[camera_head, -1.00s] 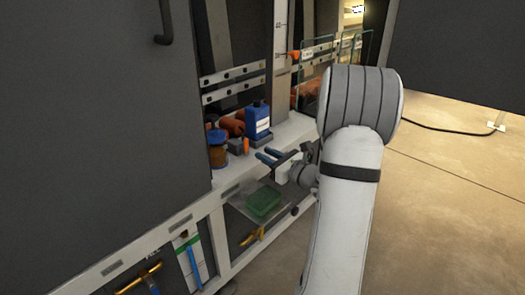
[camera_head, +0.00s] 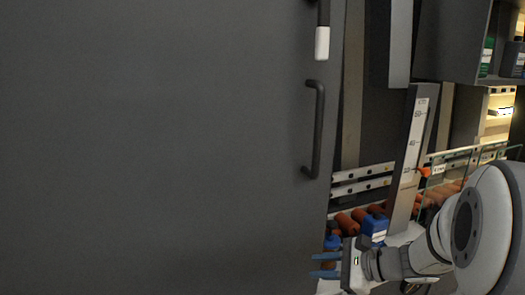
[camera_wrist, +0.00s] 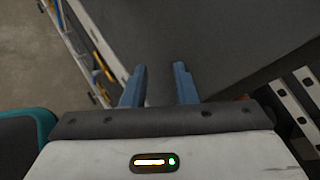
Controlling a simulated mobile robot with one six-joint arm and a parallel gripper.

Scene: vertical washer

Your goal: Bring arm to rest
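My gripper (camera_head: 322,265) is at the lower right of the head view, with its two blue fingers pointing left, near the lower right edge of the large dark door (camera_head: 160,150). In the wrist view my gripper (camera_wrist: 160,80) shows two blue fingers apart with nothing between them. The dark panel lies beyond the fingertips there; whether they touch it cannot be told. My arm enters from the right of the head view.
The door has a black handle (camera_head: 316,130). A scale strip (camera_head: 413,140) leans there. In the wrist view a teal-edged object (camera_wrist: 40,120) is at left.

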